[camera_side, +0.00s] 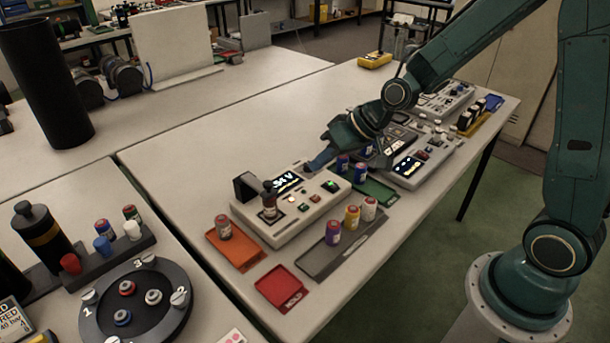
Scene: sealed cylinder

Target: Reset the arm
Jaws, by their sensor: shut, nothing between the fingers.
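My gripper (318,162) is at the end of my teal arm, over the middle of the white table. It is shut and holds nothing. Its tips are just above the back right corner of a white tester box (300,221) with a lit display (286,182). Blue cylinders (360,173) stand on a green tray (378,192) just right of the gripper.
An orange tray (250,257) holds one cylinder (223,227). A red tray (272,287) looks empty. More devices (415,170) stand behind. A round black plate (105,317) is at lower left. Open tabletop (215,150) lies left of the gripper.

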